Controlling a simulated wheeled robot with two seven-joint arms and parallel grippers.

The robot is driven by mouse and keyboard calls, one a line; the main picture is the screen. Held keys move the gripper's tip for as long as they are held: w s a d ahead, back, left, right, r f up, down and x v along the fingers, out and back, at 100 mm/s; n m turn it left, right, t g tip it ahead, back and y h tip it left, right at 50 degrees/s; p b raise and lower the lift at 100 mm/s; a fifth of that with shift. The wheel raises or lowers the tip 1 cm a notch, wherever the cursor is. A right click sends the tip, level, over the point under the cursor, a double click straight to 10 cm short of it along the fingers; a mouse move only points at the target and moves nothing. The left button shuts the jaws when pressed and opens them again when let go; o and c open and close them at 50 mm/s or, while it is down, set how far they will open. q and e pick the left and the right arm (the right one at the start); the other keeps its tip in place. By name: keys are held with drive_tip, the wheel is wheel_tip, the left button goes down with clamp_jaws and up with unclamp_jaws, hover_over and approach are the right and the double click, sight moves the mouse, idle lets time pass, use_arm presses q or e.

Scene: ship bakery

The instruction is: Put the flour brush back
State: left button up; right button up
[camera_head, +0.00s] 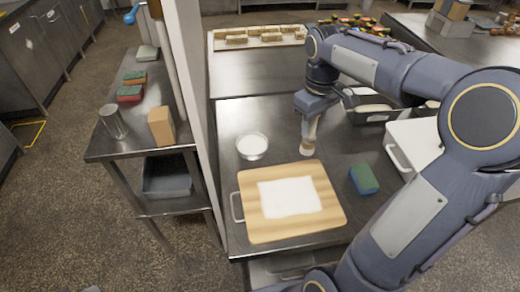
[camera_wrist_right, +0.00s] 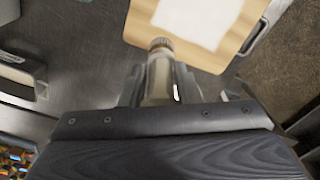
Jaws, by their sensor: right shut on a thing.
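The flour brush (camera_head: 307,146) hangs roughly upright below my right gripper (camera_head: 311,114), its pale end pointing down over the steel table. It is behind the wooden board and to the right of the white bowl; I cannot tell whether its tip touches the table. In the right wrist view the brush (camera_wrist_right: 160,72) stands between the two fingers of the right gripper (camera_wrist_right: 158,90), which is shut on it. My left gripper is not in view.
A wooden board (camera_head: 322,184) with a white floury patch lies at the front. A white bowl (camera_head: 252,147), a green and blue sponge (camera_head: 363,179), a dark tin (camera_head: 372,117) and a white lidded box (camera_head: 412,140) surround it. A pale post (camera_head: 192,80) stands left.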

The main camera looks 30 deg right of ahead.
drive_tip(key=w+d+f+p, duration=0.1)
drive_tip(key=w+d+f, duration=0.1)
drive_tip(key=w+f, duration=0.2)
drive_tip(key=w+d+f+p, duration=0.2)
drive_tip(key=w+f, duration=0.2)
drive_tip(key=w+d+f+p, duration=0.1)
drive_tip(key=w+d+f, duration=0.2)
drive_tip(key=w+f, duration=0.1)
drive_tip(key=shift+w+f, duration=0.15)
drive_tip(key=shift+f, duration=0.4)
drive_tip(key=o, duration=1.1)
drive_tip(key=shift+c, duration=0.2)
